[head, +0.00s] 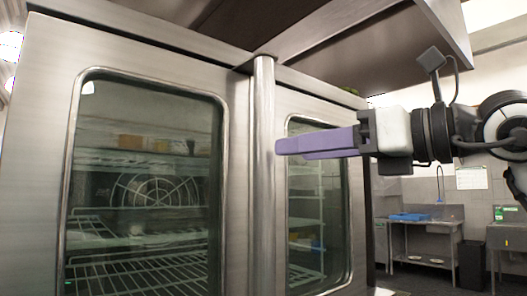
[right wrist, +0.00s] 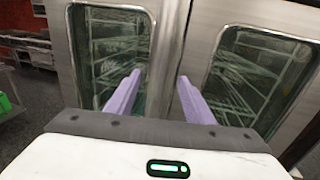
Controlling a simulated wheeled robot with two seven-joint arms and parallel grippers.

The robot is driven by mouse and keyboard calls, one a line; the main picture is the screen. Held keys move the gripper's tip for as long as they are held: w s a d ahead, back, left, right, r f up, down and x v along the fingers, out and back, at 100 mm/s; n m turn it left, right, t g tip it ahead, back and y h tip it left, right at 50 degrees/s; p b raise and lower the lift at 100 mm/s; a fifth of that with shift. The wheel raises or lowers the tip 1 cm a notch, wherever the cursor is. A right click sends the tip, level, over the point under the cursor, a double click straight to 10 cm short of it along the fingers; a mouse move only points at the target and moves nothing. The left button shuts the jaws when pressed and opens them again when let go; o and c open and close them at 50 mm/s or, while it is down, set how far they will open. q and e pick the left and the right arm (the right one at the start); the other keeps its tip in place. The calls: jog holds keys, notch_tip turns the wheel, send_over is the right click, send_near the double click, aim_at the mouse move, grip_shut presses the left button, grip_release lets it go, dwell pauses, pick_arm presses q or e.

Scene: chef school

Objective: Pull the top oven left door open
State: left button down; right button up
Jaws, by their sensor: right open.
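The top oven's left door (head: 40,160) is steel with a large glass window and looks closed. It also shows in the right wrist view (right wrist: 60,45). A vertical steel bar handle (head: 264,190) runs along its right edge, where the two doors meet. My right gripper (head: 288,146) has purple fingers, is open and comes in from the right in front of the right door. Its tips appear close to the bar. In the right wrist view, the bar (right wrist: 168,70) shows between the spread fingers; I cannot tell whether they reach around it. My left gripper is out of view.
The oven's right door (head: 358,215) with its window stands beside the bar and looks closed. A steel hood or shelf (head: 330,30) overhangs the oven. A steel sink table (head: 420,225) and a dark bin (head: 471,265) stand further back on the right.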

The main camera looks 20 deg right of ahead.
aim_at(273, 154)
jog(key=p+x, duration=0.2)
jog(key=x, duration=0.6)
jog(key=shift+w+a, duration=0.25)
grip_shut()
jog(key=shift+s, duration=0.1)
